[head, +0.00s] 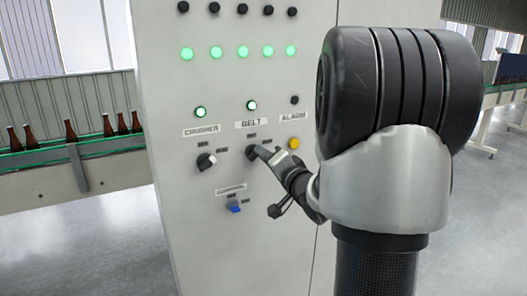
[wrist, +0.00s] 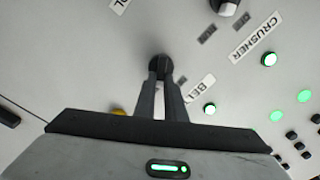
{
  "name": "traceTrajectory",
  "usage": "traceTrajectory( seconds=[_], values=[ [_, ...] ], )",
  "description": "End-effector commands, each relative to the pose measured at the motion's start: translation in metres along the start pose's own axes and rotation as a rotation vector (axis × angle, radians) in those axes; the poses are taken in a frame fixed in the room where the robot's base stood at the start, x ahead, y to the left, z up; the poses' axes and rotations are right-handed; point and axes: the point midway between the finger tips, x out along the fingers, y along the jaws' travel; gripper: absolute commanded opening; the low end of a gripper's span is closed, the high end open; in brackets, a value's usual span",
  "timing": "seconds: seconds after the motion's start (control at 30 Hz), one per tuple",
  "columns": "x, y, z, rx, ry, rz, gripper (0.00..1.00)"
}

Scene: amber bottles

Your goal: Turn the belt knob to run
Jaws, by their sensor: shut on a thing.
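The belt knob (head: 252,152) is a dark round knob on the white control panel, below the BELT label (head: 252,124). The lamp above that label (head: 252,105) is lit green. My gripper (head: 262,154) reaches it from the right, its fingers shut on the knob. In the wrist view the two fingers (wrist: 161,78) close on the dark knob (wrist: 160,66) from both sides. The fingers cover part of the knob, and I cannot read which way it points.
The crusher knob (head: 206,161) is just left, with its lamp (head: 200,112) green. A yellow button (head: 294,143) sits right of the belt knob, and a blue switch (head: 234,207) sits below. Brown bottles (head: 70,131) stand on a conveyor (head: 60,182) at left.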

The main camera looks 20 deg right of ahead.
Motion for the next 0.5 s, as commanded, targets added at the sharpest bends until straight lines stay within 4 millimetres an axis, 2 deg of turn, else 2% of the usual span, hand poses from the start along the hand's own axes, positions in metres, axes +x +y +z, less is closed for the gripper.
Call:
traceTrajectory(
  seconds=[0.5],
  values=[
    [0.0007,-0.0001,0.0002,0.060,0.000,-0.002,0.00]
  ],
)
